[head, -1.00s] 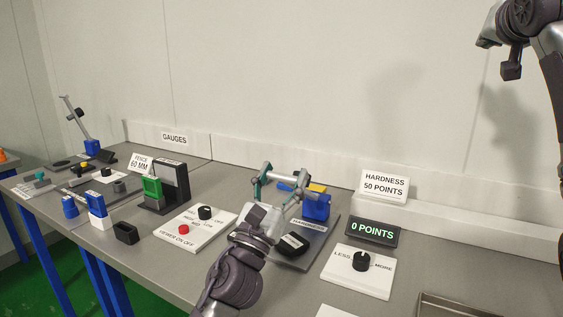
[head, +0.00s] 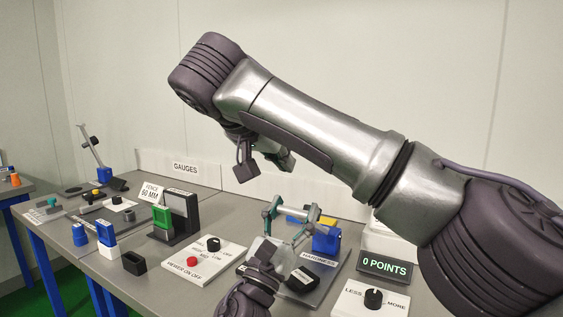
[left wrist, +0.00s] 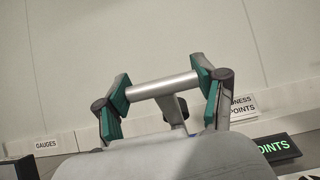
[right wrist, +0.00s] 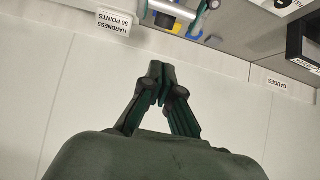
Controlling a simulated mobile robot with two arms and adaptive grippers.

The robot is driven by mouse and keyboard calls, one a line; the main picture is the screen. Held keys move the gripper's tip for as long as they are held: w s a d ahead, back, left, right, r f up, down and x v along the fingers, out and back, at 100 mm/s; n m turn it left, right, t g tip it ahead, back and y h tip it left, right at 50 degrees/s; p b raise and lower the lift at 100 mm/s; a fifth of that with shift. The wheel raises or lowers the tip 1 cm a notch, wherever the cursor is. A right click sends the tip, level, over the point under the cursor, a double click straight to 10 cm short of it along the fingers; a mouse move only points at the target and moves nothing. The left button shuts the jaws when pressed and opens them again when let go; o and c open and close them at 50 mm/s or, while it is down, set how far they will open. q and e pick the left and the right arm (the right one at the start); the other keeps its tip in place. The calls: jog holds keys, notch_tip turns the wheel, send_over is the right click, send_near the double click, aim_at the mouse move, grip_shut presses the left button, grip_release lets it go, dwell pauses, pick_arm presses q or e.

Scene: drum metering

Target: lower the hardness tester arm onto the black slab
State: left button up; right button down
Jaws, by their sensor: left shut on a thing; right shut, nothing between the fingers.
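The hardness tester stands on a grey plate (head: 325,283), with a blue post block (head: 326,240) at its back. The black slab (head: 302,280) lies on that plate. The tester arm's silver crossbar (left wrist: 150,88) spans between the green-padded fingers of my left gripper (head: 290,213), which is shut on it. The crossbar is raised above the slab. In the left wrist view, part of the tester behind the bar is hidden. My right gripper (right wrist: 161,76) is shut and empty, in front of the wall above the tester; it also shows in the head view (head: 248,170).
A display (head: 384,265) reads 0 POINTS, with a LESS/MORE knob (head: 373,298) in front. A white panel (head: 203,262) with a red button and knob lies left of the tester. The HARDNESS 50 POINTS sign (right wrist: 113,22) stands behind. My right arm crosses above the bench.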

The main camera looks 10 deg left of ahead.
send_over(293, 212)
jog(key=w, duration=0.1)
notch_tip(293, 212, down, 4)
jog(key=shift+d+r, duration=0.1)
jog(key=shift+d, duration=0.05)
jog(key=f, duration=0.3)
jog(key=shift+s, duration=0.25)
jog(key=shift+s+a+f, duration=0.2)
jog(key=shift+s+f, duration=0.05)
jog(key=shift+f, duration=0.3)
